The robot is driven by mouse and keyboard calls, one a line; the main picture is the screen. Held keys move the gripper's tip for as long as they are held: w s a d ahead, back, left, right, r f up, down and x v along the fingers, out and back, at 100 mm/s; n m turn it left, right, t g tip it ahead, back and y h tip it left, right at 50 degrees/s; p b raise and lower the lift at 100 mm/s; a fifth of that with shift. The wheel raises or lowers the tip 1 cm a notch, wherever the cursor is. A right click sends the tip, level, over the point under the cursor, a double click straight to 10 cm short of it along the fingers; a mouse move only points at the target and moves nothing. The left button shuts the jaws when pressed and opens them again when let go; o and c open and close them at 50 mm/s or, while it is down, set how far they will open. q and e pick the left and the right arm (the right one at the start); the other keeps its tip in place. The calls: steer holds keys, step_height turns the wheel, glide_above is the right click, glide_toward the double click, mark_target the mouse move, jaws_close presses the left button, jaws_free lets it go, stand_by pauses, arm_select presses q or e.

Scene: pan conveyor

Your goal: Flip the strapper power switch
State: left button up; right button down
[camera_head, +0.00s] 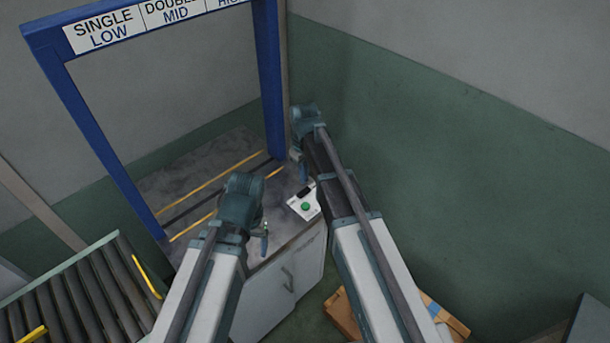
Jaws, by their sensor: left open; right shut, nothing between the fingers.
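The strapper (276,90) is a tall blue arch over a grey top, with a sign reading SINGLE LOW and DOUBLE MID. A small white control panel (296,206) sits at the right end of its top, bearing a green round button (306,207) and a dark patch (306,191). I cannot tell which part is the power switch. My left gripper (265,238) is open, left of and below the panel in the picture. My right gripper (303,172) is shut and empty, just above the panel in the picture. My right forearm passes close to the panel's right side.
A roller conveyor (75,300) with yellow guides stands at the lower left. The strapper's white cabinet (285,285) is below the panel. Cardboard boxes (343,312) lie on the floor at the bottom, partly behind my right arm. A green and grey wall (470,170) closes the right side.

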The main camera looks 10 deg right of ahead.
mark_target(307, 190)
arm_select(q)
step_height(307, 190, up, 9)
steer(key=p, duration=0.8)
steer(key=shift+r, duration=0.2)
arm_select(e)
step_height(307, 190, up, 10)
steer(key=shift+a+f, duration=0.15)
steer(key=shift+f, duration=0.1)
arm_select(q)
steer(key=shift+f, duration=0.1)
arm_select(e)
steer(key=shift+w+d+f, duration=0.1)
steer(key=shift+w+d, duration=0.1)
steer(key=shift+d, duration=0.3)
steer(key=shift+f, duration=0.1)
arm_select(q)
step_height(307, 190, down, 14)
steer(key=b, duration=1.4)
arm_select(e)
step_height(307, 190, down, 14)
steer(key=shift+w+d+r, duration=0.1)
steer(key=shift+d, duration=0.05)
